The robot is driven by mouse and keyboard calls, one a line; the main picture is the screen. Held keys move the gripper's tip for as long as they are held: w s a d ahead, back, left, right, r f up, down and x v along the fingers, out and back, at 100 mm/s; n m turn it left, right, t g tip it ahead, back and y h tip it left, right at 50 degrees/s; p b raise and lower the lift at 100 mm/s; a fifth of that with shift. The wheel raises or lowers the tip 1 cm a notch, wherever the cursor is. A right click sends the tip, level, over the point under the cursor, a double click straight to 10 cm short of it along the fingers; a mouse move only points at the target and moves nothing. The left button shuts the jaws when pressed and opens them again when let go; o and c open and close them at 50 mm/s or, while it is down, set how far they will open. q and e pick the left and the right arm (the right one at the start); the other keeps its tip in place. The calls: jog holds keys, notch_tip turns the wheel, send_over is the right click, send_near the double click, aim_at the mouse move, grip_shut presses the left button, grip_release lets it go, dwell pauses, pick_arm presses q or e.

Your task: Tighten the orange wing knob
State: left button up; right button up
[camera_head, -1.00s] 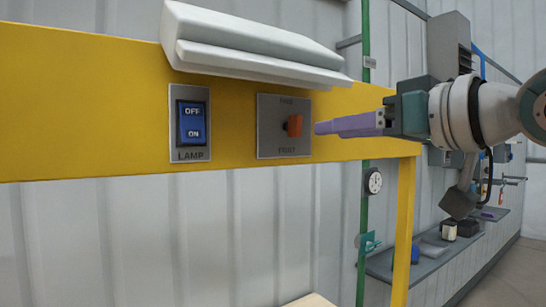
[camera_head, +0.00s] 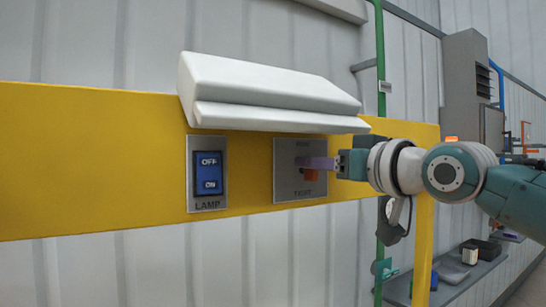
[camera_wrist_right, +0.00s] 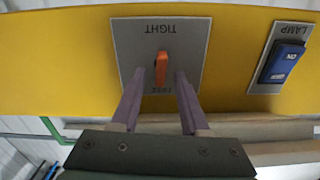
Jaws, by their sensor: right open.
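The orange wing knob (camera_head: 310,176) sits on a grey plate (camera_head: 285,186) on the yellow beam. In the upside-down wrist view, the knob (camera_wrist_right: 161,70) stands nearly upright, in line with the TIGHT and FREE labels. My right gripper (camera_head: 302,163) reaches in from the right, and its purple fingers partly hide the knob in the head view. In the wrist view the right gripper (camera_wrist_right: 160,78) is open, with one finger on each side of the knob and a gap on both sides. My left gripper is not in view.
A blue LAMP switch (camera_head: 208,174) on its own plate is left of the knob plate. A white hood (camera_head: 265,92) juts out just above both plates. A green vertical pipe (camera_head: 381,70) and a shelf (camera_head: 450,285) with small items are to the right.

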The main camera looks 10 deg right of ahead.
grip_shut()
dwell(0.4)
